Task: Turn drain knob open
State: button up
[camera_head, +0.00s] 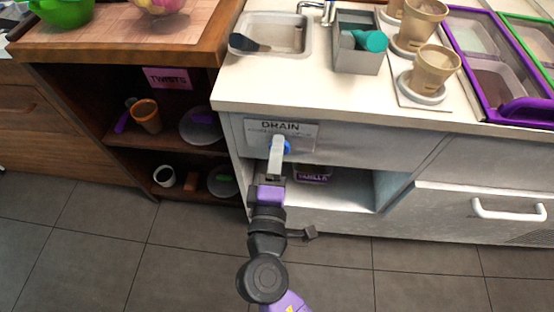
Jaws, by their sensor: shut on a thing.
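The drain knob (277,152) is on the front of the white counter, below the sign reading DRAIN (281,128). It has a blue round base and a light grey handle that points downward. My gripper (272,180) is at the lower end of the handle, in front of the cabinet. It is shut on the handle; the fingertips are small in this view and partly hidden by the wrist.
The sink (271,34) with a dark utensil is above the knob. A grey bin (357,45) and tan cups stand on the counter. An open shelf in the white cabinet is right of my gripper, and a brown shelf (170,142) is to the left. The tiled floor is clear.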

jog(key=m+b, duration=0.5)
jog(key=shift+f, duration=0.2)
jog(key=shift+d+r+m+b, duration=0.1)
jog(key=shift+r+m+b, duration=0.05)
jog(key=shift+m+b, duration=1.3)
jog(key=shift+m, duration=0.45)
jog(key=o, duration=1.4)
jog(key=shift+r, duration=0.1)
jog(key=shift+s+p, duration=0.65)
jog(key=shift+s, duration=3.25)
jog(key=shift+a, duration=0.2)
